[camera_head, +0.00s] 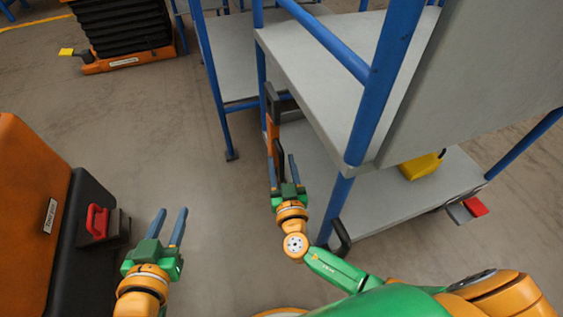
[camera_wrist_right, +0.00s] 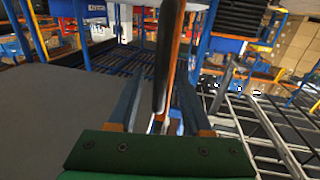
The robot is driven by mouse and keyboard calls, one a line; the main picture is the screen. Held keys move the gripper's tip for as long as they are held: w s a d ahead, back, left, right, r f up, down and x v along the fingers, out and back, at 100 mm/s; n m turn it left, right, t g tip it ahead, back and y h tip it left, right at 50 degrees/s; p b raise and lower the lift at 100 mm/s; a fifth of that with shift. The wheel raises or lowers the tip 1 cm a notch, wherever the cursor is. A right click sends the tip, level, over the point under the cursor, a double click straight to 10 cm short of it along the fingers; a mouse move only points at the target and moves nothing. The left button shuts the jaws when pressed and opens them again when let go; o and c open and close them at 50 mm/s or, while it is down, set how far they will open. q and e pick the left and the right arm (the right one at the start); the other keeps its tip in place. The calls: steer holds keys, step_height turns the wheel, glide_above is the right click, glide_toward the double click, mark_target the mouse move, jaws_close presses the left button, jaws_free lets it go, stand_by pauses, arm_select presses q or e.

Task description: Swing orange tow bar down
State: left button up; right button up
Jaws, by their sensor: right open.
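The orange tow bar (camera_head: 273,128) stands upright at the end of a grey cart with blue posts, with dark parts at its top and along its side. My right gripper (camera_head: 282,157) is open at the bar's lower visible part. In the right wrist view the bar (camera_wrist_right: 176,48), black and orange, rises between the two spread fingers (camera_wrist_right: 162,78). Whether a finger touches it cannot be told. The bar's lower end is hidden by my gripper. My left gripper (camera_head: 172,211) is open and empty over the floor, well away from the bar.
The grey cart shelf (camera_head: 315,55) and its blue post (camera_head: 378,85) stand right of my right gripper. A yellow object (camera_head: 421,166) lies on the lower shelf. An orange and black machine with a red handle (camera_head: 97,221) is at the left. Floor between is clear.

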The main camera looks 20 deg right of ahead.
steer(key=shift+w, duration=0.15)
jaws_close()
stand_by(1.4)
